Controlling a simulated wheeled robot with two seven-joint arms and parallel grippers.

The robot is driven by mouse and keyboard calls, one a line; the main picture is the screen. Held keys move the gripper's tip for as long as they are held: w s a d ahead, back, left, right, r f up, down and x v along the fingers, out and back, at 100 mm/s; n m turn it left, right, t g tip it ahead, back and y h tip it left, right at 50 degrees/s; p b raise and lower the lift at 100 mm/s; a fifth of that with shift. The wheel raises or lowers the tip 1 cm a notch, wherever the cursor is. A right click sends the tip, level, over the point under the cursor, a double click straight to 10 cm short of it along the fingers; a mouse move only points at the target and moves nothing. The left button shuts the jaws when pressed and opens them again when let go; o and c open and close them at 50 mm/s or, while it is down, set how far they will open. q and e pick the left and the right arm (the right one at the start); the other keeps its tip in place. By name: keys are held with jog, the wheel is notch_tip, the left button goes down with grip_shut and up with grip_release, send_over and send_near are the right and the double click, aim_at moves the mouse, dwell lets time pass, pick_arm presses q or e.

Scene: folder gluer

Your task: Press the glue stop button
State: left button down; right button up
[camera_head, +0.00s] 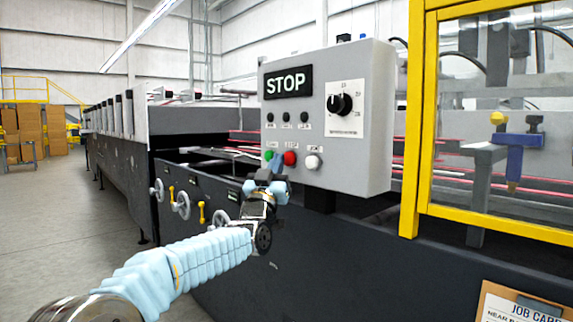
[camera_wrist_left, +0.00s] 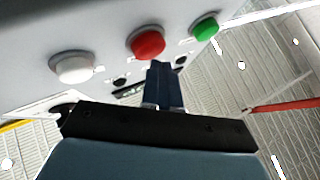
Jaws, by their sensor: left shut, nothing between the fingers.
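The grey control box (camera_head: 350,80) carries a STOP sign (camera_head: 289,82) and a row of green (camera_head: 268,155), red (camera_head: 291,158) and white (camera_head: 313,162) buttons. The small labels above the buttons are too small to read. My left gripper (camera_head: 275,163) is shut and empty in front of the box, its tips between the green and red buttons in the head view. In the left wrist view the shut fingers (camera_wrist_left: 160,68) point up close to the red button (camera_wrist_left: 147,42). I cannot tell whether they touch it. My right gripper is out of view.
A black dial (camera_head: 339,104) sits on the box's right side. Handwheels (camera_head: 181,204) line the dark machine side at the left. A yellow-framed guard (camera_head: 411,130) stands to the right, above a clipboard (camera_head: 520,305). The floor at the left is clear.

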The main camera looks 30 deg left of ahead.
pick_arm(q)
jog(key=shift+s+a, duration=0.1)
jog(key=shift+s, duration=0.25)
jog(key=s+b, duration=0.1)
jog(key=s+a+b, duration=0.1)
jog(key=s, duration=0.1)
jog(key=s+a+b, duration=0.1)
jog(key=b, duration=0.1)
jog(key=shift+s, duration=0.3)
dwell(0.7)
